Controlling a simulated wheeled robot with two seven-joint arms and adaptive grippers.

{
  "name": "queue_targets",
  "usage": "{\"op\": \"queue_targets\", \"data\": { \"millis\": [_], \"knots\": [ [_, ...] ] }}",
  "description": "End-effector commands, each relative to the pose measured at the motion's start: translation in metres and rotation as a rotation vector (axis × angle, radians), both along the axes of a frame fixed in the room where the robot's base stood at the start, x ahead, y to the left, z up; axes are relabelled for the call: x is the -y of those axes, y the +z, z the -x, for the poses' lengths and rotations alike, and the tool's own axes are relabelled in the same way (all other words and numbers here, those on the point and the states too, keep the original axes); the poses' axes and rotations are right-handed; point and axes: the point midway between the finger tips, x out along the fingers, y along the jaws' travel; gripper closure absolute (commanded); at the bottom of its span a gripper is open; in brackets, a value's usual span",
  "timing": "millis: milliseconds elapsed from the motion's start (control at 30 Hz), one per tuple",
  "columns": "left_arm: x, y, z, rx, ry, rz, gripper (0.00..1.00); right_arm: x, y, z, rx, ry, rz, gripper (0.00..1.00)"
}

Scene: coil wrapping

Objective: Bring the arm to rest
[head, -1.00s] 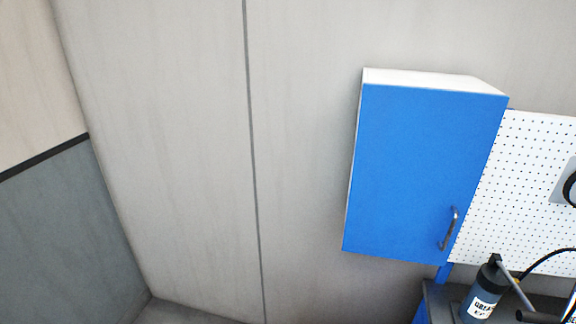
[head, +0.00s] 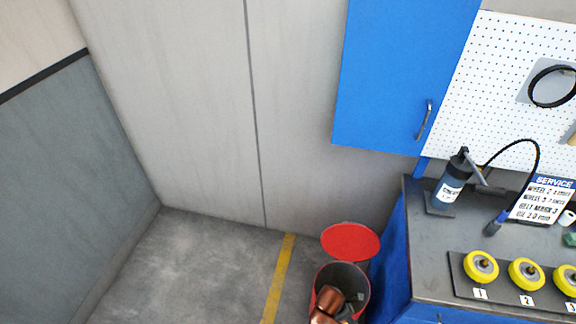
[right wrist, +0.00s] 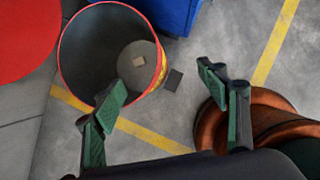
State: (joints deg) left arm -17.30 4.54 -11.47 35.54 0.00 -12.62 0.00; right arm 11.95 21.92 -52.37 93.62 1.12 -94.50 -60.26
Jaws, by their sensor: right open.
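My right gripper (right wrist: 165,101) shows in the right wrist view with its two dark green fingers wide apart and nothing between them. It is above the floor, near the open bin (right wrist: 83,65), whose inside shows beyond the fingers. My left gripper is in neither view. In the head view, a copper-coloured rounded shape (head: 328,298) overlaps the bin at the bottom edge; I cannot tell what it is.
The bin's red lid (head: 350,242) stands open by the grey workbench (head: 420,225). The bench holds a grease bottle (head: 452,184), yellow wheels (head: 481,266) and a service sign (head: 541,199). A blue cabinet (head: 400,75) hangs above. Bare floor (head: 200,265) lies left.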

Motion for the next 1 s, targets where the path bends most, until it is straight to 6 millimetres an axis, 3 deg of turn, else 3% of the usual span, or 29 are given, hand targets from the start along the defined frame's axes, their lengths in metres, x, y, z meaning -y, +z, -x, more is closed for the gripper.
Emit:
{"op": "queue_targets", "data": {
  "millis": [200, 367, 533, 667, 800, 1000],
  "knots": [
    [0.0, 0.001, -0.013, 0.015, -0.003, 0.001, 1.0, 0.011, -0.046, 0.008, 0.033, -0.17, -0.089, 0.33],
    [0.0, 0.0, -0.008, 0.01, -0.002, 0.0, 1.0, 0.026, -0.094, 0.023, 0.067, -0.358, -0.175, 0.33],
    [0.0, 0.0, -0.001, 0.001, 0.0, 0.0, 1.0, 0.051, -0.16, 0.062, 0.11, -0.638, -0.277, 0.33],
    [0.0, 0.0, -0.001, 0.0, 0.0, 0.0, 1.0, 0.076, -0.222, 0.125, 0.15, -0.937, -0.36, 0.33],
    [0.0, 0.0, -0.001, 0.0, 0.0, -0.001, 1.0, 0.098, -0.275, 0.209, 0.199, -1.257, -0.424, 0.33],
    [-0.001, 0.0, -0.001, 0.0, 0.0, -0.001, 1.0, 0.111, -0.315, 0.324, 0.264, -1.62, -0.466, 0.33]
  ]
}}
